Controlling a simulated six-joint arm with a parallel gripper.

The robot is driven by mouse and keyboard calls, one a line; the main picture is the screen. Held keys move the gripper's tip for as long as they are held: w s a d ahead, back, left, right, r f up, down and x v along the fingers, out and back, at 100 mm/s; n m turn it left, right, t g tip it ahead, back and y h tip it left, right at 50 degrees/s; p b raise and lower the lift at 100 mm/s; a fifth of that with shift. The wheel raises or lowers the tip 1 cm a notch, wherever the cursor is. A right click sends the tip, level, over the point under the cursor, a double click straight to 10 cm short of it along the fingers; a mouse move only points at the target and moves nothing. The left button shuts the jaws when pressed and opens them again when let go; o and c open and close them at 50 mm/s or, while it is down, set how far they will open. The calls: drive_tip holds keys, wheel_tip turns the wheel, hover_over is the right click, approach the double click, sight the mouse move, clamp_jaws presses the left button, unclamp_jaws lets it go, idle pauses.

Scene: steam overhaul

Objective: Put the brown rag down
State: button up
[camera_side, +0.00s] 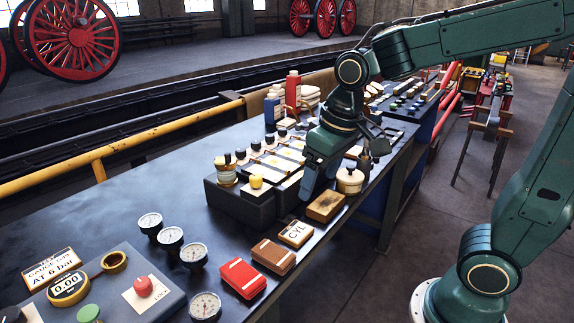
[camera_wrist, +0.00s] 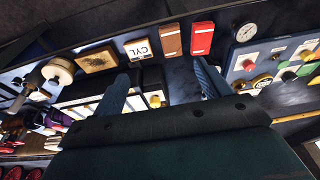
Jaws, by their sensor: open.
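The brown rag (camera_side: 273,257) lies folded and flat on the dark bench, between the white CYL plate (camera_side: 296,233) and a red folded rag (camera_side: 243,278). In the wrist view the brown rag (camera_wrist: 171,41) is at the top, beyond the fingertips. My gripper (camera_side: 309,192) hangs over the bench beside the dark block rack, back and to the right of the rag. In the wrist view my gripper (camera_wrist: 163,70) has its two fingers wide apart, with nothing held between them.
A tan-topped block (camera_side: 325,206) and a round cream pot (camera_side: 350,178) stand along the bench's right edge. The dark rack (camera_side: 240,203) carries yellow-topped items. Several gauges (camera_side: 194,254) stand at the front. The bench's left side is clear.

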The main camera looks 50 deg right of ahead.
drive_tip(key=s+d+r+t, duration=0.2)
drive_tip(key=s+t, duration=0.1)
drive_tip(key=s, duration=0.9)
drive_tip(key=shift+r, duration=0.3)
drive_tip(key=shift+w, duration=0.1)
drive_tip(key=o, duration=0.5)
drive_tip(key=shift+w, duration=0.1)
drive_tip(key=w+f+m+g+y, duration=0.1)
drive_tip(key=w+f+m+g, duration=0.1)
drive_tip(key=w+f+m, duration=0.2)
drive_tip(key=w+f+m+g+y, duration=0.1)
drive_tip(key=w+f+m+y, duration=0.1)
drive_tip(key=w+m, duration=0.6)
drive_tip(key=w+d+f+m+g+y, duration=0.1)
drive_tip(key=w+f+m+g, duration=0.1)
drive_tip(key=w+f+m, duration=0.3)
drive_tip(key=shift+w+f+m+g, duration=0.15)
drive_tip(key=shift+w+m, duration=0.1)
drive_tip(key=shift+w, duration=0.9)
drive_tip(key=shift+w+f+m+g, duration=0.15)
drive_tip(key=shift+w+m, duration=0.1)
drive_tip(key=shift+w, duration=0.85)
